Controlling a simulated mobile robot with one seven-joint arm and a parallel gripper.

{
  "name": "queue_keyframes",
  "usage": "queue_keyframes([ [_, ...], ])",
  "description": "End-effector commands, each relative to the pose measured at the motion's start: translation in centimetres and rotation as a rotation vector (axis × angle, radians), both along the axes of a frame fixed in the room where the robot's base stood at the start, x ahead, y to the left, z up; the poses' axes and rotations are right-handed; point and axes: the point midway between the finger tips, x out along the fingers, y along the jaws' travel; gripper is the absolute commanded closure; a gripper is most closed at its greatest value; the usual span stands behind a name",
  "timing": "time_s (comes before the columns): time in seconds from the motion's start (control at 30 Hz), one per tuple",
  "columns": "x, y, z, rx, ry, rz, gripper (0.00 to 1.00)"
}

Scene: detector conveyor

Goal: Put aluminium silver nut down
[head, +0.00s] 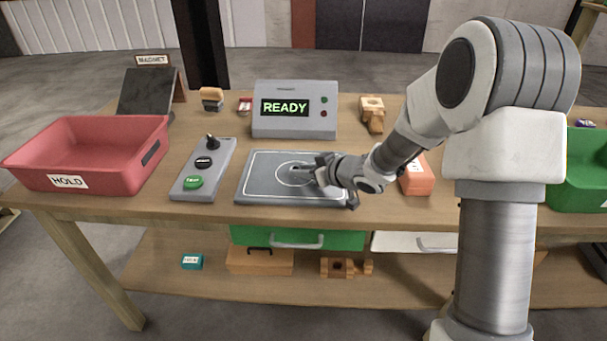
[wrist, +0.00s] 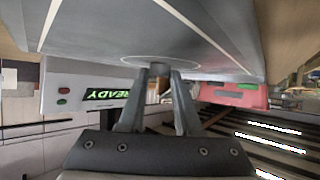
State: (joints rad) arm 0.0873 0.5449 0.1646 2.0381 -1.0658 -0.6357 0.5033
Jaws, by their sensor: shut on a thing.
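My gripper (head: 312,171) is over the grey detector plate (head: 262,188), at the white circle drawn on it. In the wrist view, which is upside down, the two fingers of my gripper (wrist: 160,78) are shut on a small grey nut (wrist: 160,68). The nut is at the fingertips, close to the plate surface (wrist: 130,35) and its circle. I cannot tell whether it touches the plate. In the head view the nut is too small and hidden by the fingers to make out.
A grey box reading READY (head: 318,121) stands behind the plate. A button panel (head: 213,160) and a red HOLD bin (head: 100,130) are to the left. An orange block (head: 417,180) is right of the plate, and a green bin (head: 585,190) is at the far right.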

Motion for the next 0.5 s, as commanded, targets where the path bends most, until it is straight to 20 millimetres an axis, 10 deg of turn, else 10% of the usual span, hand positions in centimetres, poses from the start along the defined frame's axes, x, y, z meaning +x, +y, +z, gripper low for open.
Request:
queue_keyframes([
  [0.33, 0.03, -0.03, -0.32, 0.000, -0.001, -0.001, 1.00],
  [0.37, 0.03, -0.03, -0.20, 0.000, -0.002, 0.000, 0.62],
  [0.5, 0.02, -0.02, -0.18, 0.000, -0.002, 0.000, 0.38],
])
